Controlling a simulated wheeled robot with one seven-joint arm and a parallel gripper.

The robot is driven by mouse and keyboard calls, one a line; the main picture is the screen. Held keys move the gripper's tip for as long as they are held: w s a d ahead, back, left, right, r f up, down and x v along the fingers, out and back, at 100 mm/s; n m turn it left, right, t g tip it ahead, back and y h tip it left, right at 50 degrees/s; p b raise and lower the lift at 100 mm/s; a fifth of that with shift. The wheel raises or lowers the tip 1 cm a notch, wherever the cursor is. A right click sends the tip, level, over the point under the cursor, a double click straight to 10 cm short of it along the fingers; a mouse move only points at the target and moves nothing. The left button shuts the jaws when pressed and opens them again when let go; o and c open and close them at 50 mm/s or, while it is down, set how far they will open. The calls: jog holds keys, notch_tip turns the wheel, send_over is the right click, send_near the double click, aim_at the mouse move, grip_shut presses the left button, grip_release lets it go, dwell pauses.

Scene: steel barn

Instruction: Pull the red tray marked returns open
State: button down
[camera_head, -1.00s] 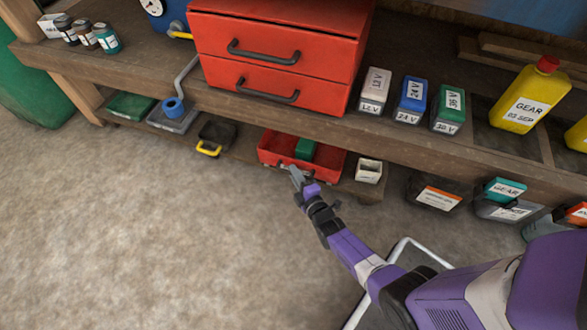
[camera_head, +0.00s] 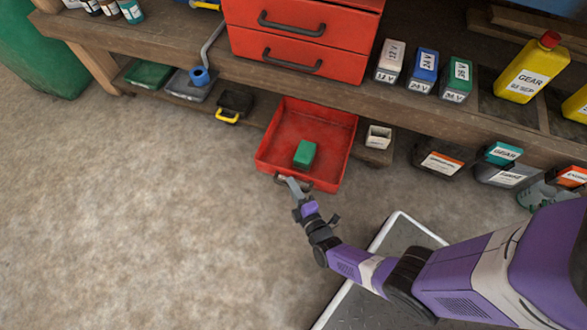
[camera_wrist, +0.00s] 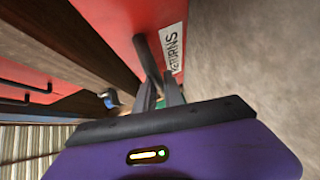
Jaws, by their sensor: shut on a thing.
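The red tray (camera_head: 285,138) is pulled out from the lower shelf under the bench. A small green block (camera_head: 305,153) lies inside it, towards the front. My gripper (camera_head: 290,186) is at the middle of the tray's front edge, shut on the tray's handle. In the wrist view the tray's red front (camera_wrist: 115,18) carries a white label (camera_wrist: 173,48), seen turned, that appears to read RETURNS. The grey bar handle (camera_wrist: 147,60) runs to my gripper's fingers (camera_wrist: 160,93). The back end of the tray is close to the shelf edge.
A small white box (camera_head: 378,137) stands right of the tray on the lower shelf. A black bin with a yellow handle (camera_head: 232,106) is to the left. The red drawer cabinet (camera_head: 300,40) stands on the bench above. The concrete floor (camera_head: 140,220) in front is clear.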

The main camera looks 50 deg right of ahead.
jog(key=shift+s+a, duration=0.2)
jog(key=shift+a, duration=0.3)
jog(key=c, duration=1.5)
grip_release()
jog(key=shift+o, duration=0.2)
